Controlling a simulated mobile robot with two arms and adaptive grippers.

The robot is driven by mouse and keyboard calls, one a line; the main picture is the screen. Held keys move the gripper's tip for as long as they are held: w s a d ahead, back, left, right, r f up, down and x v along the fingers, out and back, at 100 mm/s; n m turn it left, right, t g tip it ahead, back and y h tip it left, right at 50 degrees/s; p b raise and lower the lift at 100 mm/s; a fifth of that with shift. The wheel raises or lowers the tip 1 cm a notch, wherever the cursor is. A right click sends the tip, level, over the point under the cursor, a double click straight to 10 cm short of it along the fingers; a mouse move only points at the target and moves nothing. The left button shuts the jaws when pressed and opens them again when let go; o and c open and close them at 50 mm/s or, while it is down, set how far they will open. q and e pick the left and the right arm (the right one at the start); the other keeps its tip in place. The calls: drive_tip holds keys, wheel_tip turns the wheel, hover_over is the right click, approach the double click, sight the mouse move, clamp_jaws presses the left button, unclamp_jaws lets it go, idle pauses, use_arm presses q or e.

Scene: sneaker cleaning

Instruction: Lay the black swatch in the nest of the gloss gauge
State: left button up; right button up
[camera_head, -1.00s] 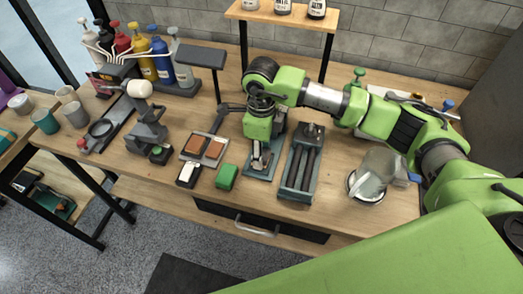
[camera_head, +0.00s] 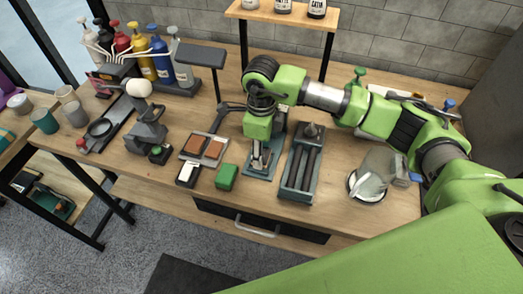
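My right gripper (camera_head: 260,158) points down, fingers low, over a grey-teal device (camera_head: 253,175) in the middle of the bench. This device may be the gloss gauge; the gripper hides most of it, and I cannot make out its nest. I cannot tell whether the fingers hold anything or touch the device. I cannot pick out the black swatch with certainty. A tray (camera_head: 189,157) with two brown pads stands left of the gripper. My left gripper is not in view.
A green block (camera_head: 226,177) and a dark block with a white top (camera_head: 187,174) lie in front of the tray. A railed fixture (camera_head: 300,173) stands just right of the gripper. A clear jug (camera_head: 372,173) is farther right. Coloured bottles (camera_head: 161,60) stand at back left.

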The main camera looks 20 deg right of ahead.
drive_tip(key=shift+b, duration=0.5)
idle(0.8)
drive_tip(key=shift+f+b, duration=0.75)
drive_tip(key=shift+f, duration=0.05)
drive_tip(key=shift+r, duration=0.25)
drive_tip(key=shift+r, duration=0.3)
drive_tip(key=shift+b, duration=0.6)
idle(1.7)
drive_tip(key=shift+f+b, duration=0.6)
drive_tip(key=shift+r, duration=0.3)
drive_tip(key=shift+r, duration=0.3)
drive_tip(key=shift+b, duration=0.3)
idle(1.6)
